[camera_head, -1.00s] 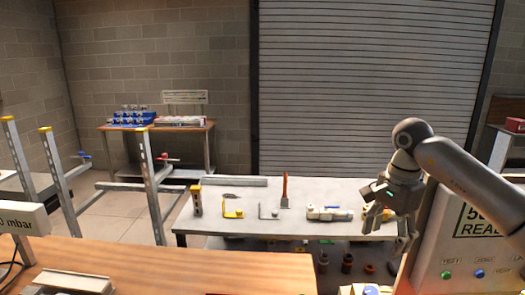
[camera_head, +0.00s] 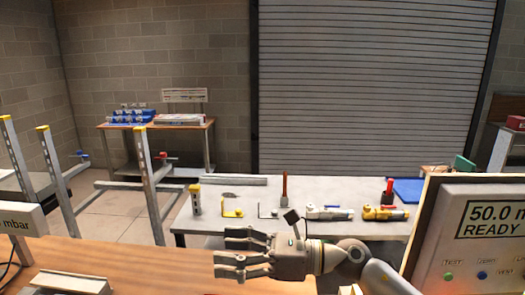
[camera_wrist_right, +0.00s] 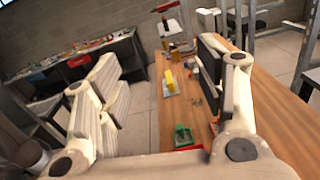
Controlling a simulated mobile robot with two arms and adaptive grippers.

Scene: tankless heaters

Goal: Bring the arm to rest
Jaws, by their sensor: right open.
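My right gripper (camera_head: 238,253) is in the head view, above the wooden bench (camera_head: 130,260) in the foreground, its fingers pointing left. Its fingers are spread apart with nothing between them. The right wrist view also shows the open gripper (camera_wrist_right: 165,95), with a finger at each side and the wooden bench (camera_wrist_right: 265,110) beyond. My right arm comes in from the lower right of the head view. My left gripper is in neither view.
A test panel (camera_head: 470,240) reading 50.0 and READY stands at the right, near my arm. A grey table (camera_head: 260,195) behind holds several tools and fittings. Metal frames (camera_head: 150,185) stand at left. The wrist view shows small green (camera_wrist_right: 183,135) and yellow (camera_wrist_right: 169,82) items on the bench.

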